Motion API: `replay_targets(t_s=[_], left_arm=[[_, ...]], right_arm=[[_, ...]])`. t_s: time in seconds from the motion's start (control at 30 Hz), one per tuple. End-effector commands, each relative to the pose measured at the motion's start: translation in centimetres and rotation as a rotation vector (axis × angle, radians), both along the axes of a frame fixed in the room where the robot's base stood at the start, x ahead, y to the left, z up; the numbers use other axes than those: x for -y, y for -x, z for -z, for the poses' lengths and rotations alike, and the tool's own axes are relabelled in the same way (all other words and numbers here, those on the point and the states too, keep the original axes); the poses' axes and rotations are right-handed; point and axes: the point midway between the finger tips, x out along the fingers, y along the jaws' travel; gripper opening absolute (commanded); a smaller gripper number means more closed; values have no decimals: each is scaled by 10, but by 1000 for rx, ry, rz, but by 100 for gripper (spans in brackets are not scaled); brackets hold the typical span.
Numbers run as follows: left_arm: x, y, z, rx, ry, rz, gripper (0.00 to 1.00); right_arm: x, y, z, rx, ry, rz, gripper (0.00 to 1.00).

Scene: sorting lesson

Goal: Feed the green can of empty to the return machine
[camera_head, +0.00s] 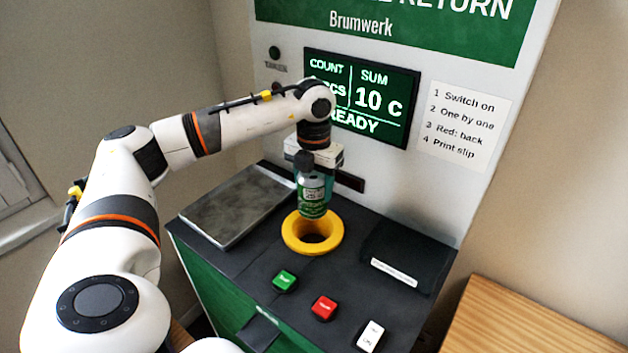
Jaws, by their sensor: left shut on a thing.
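The green can (313,200) is upright in my left gripper (314,172), which is shut on its upper part. The can hangs just above the back of the yellow ring (290,238) around the dark round opening of the return machine (350,262). From this view I cannot tell whether the can's bottom touches the ring. The machine's screen (388,84) reads "SUM 10 C" and "READY"; my left arm covers part of it. My right gripper is not in view.
A grey metal plate (238,205) lies left of the ring. A green button (284,280), a red button (323,307) and a white button (370,336) sit in front. A black raised block (408,255) is to the right. A wooden table (530,320) stands at lower right.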

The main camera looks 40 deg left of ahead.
Motion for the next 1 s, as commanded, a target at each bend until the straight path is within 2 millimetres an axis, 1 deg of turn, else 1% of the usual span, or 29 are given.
replay_targets(t_s=[0.03,0.1,1.0], left_arm=[[0,0,9,0,0,0,26],[0,0,16,0,0,0,26],[0,0,105,0,0,0,26]], right_arm=[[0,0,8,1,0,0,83],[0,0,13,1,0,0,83],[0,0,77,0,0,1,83]])
